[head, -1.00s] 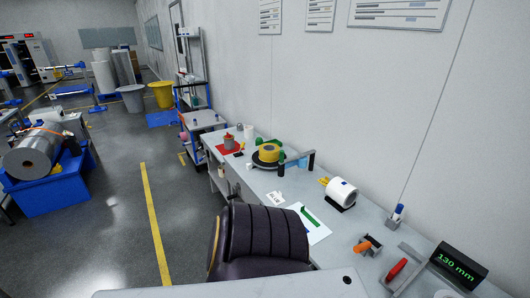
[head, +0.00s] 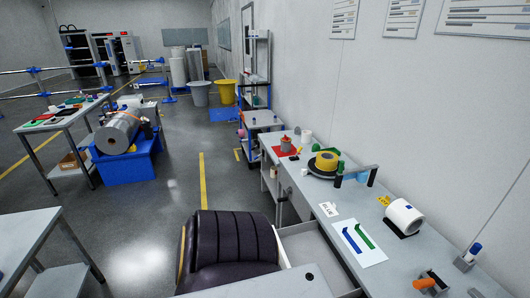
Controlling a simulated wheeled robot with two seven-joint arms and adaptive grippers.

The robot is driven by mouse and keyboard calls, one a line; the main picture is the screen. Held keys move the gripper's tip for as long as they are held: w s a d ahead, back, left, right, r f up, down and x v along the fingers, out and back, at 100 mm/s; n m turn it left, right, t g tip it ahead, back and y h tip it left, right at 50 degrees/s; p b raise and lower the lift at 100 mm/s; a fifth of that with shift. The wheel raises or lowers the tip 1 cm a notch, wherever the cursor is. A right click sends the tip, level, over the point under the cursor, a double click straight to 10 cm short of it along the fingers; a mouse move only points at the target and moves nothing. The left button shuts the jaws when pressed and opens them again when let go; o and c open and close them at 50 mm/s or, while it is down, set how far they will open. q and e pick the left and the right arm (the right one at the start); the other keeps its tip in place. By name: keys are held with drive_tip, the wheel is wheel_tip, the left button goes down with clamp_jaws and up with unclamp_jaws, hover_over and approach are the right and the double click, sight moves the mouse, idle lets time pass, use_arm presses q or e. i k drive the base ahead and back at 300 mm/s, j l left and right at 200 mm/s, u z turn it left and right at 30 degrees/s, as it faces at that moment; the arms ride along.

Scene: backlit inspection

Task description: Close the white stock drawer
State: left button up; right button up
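A pale, shallow open-topped drawer (head: 318,250) sticks out from under the long workbench on the right side of the head view. It is open, and part of its inside shows. A dark padded chair (head: 232,243) stands just to its left and covers some of that side. A light grey surface at the bottom of the picture hides its near end. Neither of my grippers is in the view.
The workbench (head: 343,211) runs along the wall, with a white sheet (head: 371,255) bearing blue and green tools, a yellow roll (head: 326,161) and a white roll (head: 403,217). Grey tables stand at left. Open floor (head: 150,215) lies between.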

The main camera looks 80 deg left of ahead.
sight(300, 244)
drive_tip(key=k+j+u, duration=0.15)
drive_tip(key=u, duration=1.9)
